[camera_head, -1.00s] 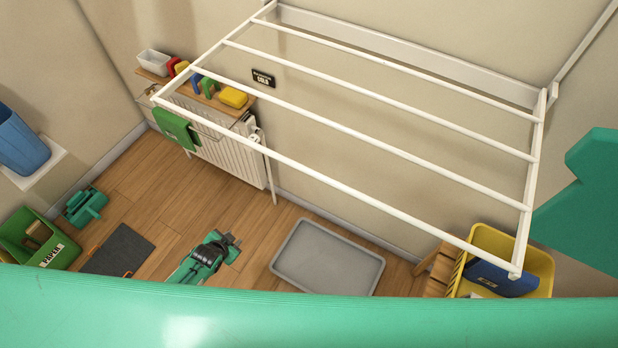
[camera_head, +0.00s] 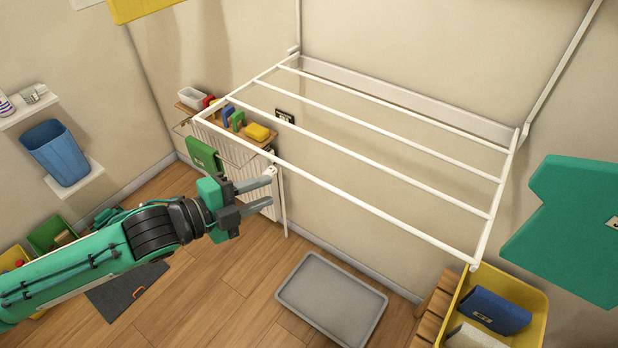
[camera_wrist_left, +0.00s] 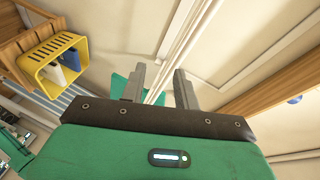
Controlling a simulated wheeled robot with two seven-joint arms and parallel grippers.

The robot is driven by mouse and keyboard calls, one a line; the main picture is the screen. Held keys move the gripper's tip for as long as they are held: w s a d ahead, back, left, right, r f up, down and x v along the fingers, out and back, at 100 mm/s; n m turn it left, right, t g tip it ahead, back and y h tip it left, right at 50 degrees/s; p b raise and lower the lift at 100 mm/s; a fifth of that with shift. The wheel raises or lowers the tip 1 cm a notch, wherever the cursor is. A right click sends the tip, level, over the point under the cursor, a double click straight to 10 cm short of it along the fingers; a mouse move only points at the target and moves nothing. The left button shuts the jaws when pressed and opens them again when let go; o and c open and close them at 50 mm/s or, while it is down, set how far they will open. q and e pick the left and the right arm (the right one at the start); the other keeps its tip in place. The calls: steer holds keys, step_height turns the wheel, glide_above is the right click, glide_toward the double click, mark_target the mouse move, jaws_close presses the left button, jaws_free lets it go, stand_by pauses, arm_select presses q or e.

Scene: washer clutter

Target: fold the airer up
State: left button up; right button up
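The white airer (camera_head: 395,184) is folded out from the wall. Its frame with several rods sticks out into the room, and its back edge meets a white wall rail (camera_head: 420,97). My left gripper (camera_head: 271,189) is open and empty, left of the middle of the view. Its fingertips appear just below the airer's front bar in the picture; I cannot tell the gap in depth. In the left wrist view, both fingers (camera_wrist_left: 160,88) are apart, and white bars (camera_wrist_left: 180,45) show beyond and between them. My right gripper is not in view.
A radiator (camera_head: 250,185) with a shelf of coloured items stands below the airer's left side. A grey tray (camera_head: 331,298) lies on the floor. A yellow crate (camera_head: 535,325) stands under the right front corner. A flat green piece (camera_head: 570,235) is at the right.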

mark_target(302, 174)
arm_select(q)
step_height(302, 174, up, 4)
steer(key=s+a+m+g+h, duration=0.1)
steer(key=s+m, duration=0.2)
steer(key=p+x, duration=0.4)
steer(key=x, duration=0.8)
steer(key=shift+w+f, duration=0.1)
steer(key=shift+w, duration=0.15)
steer(key=shift+w+d+f, duration=0.25)
steer(key=shift+w+d, duration=0.1)
steer(key=shift+d, duration=0.2)
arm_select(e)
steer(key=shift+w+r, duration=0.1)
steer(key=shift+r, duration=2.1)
arm_select(q)
jaws_close()
